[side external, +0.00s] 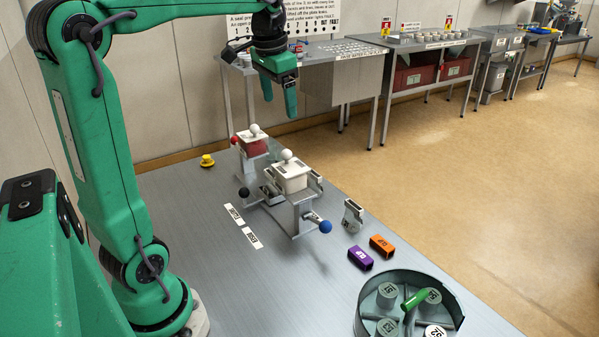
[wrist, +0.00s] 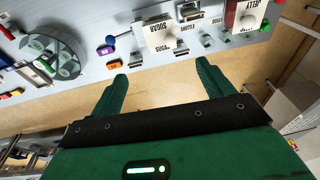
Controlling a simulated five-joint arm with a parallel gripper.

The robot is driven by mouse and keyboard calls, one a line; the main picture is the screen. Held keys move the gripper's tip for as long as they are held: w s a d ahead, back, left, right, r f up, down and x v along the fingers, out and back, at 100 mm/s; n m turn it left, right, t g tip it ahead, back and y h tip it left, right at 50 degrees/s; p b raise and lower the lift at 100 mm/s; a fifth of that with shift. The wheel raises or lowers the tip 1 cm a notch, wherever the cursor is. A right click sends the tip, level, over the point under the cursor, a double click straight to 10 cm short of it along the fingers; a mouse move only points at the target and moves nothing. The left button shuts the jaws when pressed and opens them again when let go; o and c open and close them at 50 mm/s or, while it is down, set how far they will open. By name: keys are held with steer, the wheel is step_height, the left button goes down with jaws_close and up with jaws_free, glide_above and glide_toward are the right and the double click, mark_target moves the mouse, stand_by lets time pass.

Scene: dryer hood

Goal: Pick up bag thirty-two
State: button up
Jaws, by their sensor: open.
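A round dark green tray (side external: 362,318) at the bottom right of the side view holds several round grey-white bags with number labels. The bag whose label reads 32 (side external: 436,331) is at the tray's near right, cut by the picture's lower edge. A bright green stick-like piece (side external: 417,299) lies across the tray above it. The tray also shows at the upper left of the wrist view (wrist: 82,50), where the numbers are too small to read. My gripper (side external: 279,98) is open and empty, high beyond the stand with boxes, far from the tray. Its fingers show in the wrist view (wrist: 162,73).
A stand with a white box (side external: 290,178) and a red box (side external: 252,146), both knob-topped, stands mid-table. Purple (side external: 360,258) and orange (side external: 381,246) blocks lie between it and the tray. A yellow piece (side external: 207,161) is at the back left. The table's front middle is clear.

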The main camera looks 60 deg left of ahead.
steer(key=shift+w+a+f+g, duration=0.45)
steer(key=shift+w+a+f, duration=0.55)
steer(key=shift+a, duration=2.1)
steer(key=shift+w+a+f+g, duration=0.45)
steer(key=shift+w+a+f, duration=0.5)
steer(key=shift+a, duration=2.15)
steer(key=shift+h, duration=0.4)
step_height(320, 180, down, 20)
steer(key=shift+s+d+f, duration=0.1)
steer(key=shift+f, duration=0.15)
steer(key=shift+f, duration=0.1)
steer(key=shift+f, duration=2.45)
steer(key=c, duration=1.1)
steer(key=shift+r, duration=0.2)
steer(key=shift+r, duration=4.85)
